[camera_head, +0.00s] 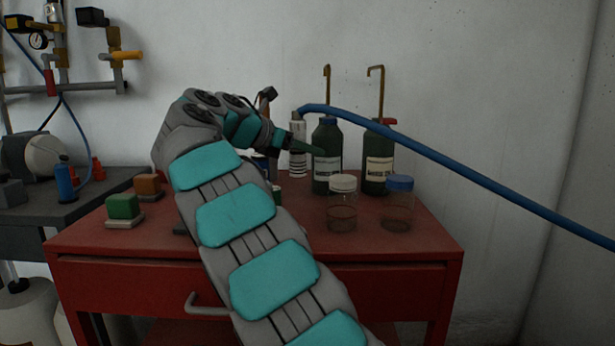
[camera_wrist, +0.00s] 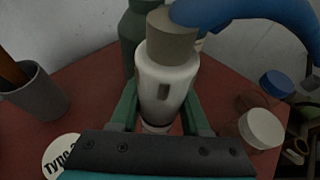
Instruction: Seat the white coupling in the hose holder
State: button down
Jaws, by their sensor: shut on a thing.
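The white coupling (camera_wrist: 165,85) is a white cylinder with a slot in its side and a grey-brown collar on top. A blue hose (camera_head: 420,148) runs from its top to the right. My gripper (camera_wrist: 161,115) is shut on the coupling, with a green finger on each side. In the head view my gripper (camera_head: 305,148) is above the back of the red cart, and the coupling (camera_head: 297,128) is upright there. I cannot tell whether its lower end touches anything. I cannot pick out the hose holder for certain.
Two dark green bottles (camera_head: 327,155) stand close to the right of the coupling. Jars with white (camera_head: 343,183) and blue (camera_head: 400,183) lids stand in front of them. A grey cup (camera_wrist: 38,98) is at left in the wrist view. The red cart top (camera_head: 300,238) is clear at the front.

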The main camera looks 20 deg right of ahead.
jog(key=shift+w+d+f+b, duration=0.1)
jog(key=shift+w+f+b, duration=0.2)
jog(key=shift+f, duration=0.9)
jog(key=shift+w+d+f+b, duration=0.1)
jog(key=shift+f+b, duration=0.25)
jog(key=shift+f, duration=0.85)
jog(key=shift+w+f+b, duration=0.15)
jog(key=shift+f+b, duration=0.2)
jog(key=shift+f, duration=0.85)
jog(key=shift+c, duration=1.9)
grip_release()
